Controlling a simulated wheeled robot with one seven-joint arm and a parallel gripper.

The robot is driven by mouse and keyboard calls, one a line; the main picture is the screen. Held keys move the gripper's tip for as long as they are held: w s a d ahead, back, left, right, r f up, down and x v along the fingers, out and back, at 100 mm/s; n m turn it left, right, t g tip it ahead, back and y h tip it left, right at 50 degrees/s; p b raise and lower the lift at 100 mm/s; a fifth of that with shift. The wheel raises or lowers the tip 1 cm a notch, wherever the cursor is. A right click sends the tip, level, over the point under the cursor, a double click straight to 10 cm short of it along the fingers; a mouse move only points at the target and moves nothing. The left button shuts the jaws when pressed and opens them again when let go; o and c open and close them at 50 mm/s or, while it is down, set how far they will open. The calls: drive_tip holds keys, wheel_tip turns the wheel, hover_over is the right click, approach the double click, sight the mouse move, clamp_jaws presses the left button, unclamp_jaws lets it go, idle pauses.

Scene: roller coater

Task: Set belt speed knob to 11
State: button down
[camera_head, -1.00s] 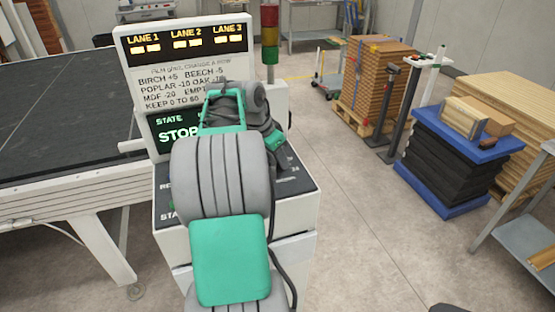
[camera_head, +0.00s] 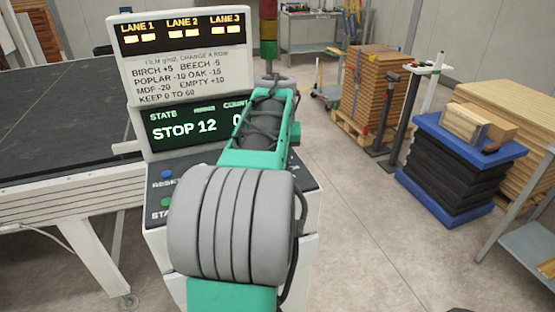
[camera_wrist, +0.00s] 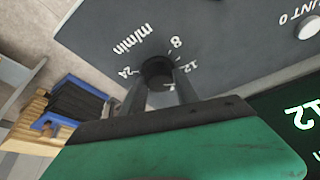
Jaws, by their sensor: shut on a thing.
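The belt speed knob (camera_wrist: 157,69) is a small dark round knob on the grey panel in the wrist view. Marks 8, 12, 24 and "m/min" are printed around it. My gripper (camera_wrist: 160,88) is shut on the knob, one finger on each side. The fingers partly cover the dial, and the knob's exact pointing is hard to read. In the head view my arm hides the knob and gripper. The display (camera_head: 196,127) there reads STOP and 12; its count is partly hidden. The 12 also shows large in the wrist view.
The sign (camera_head: 187,65) above the display lists lanes and wood kinds. A blue button (camera_head: 167,174) and a green button (camera_head: 167,202) sit on the console's left. A signal tower (camera_head: 269,30) stands behind. A dark conveyor (camera_head: 60,115) is at left.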

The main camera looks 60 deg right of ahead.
drive_tip(key=n+t+y+p, duration=0.1)
drive_tip(key=n, duration=0.2)
drive_tip(key=shift+n, duration=0.3)
idle(0.5)
drive_tip(key=c, duration=0.9)
unclamp_jaws()
drive_tip(key=v, duration=0.7)
drive_tip(key=shift+s+a+r+p, duration=0.1)
drive_tip(key=shift+s+r+p, duration=0.15)
drive_tip(key=shift+r+p, duration=0.1)
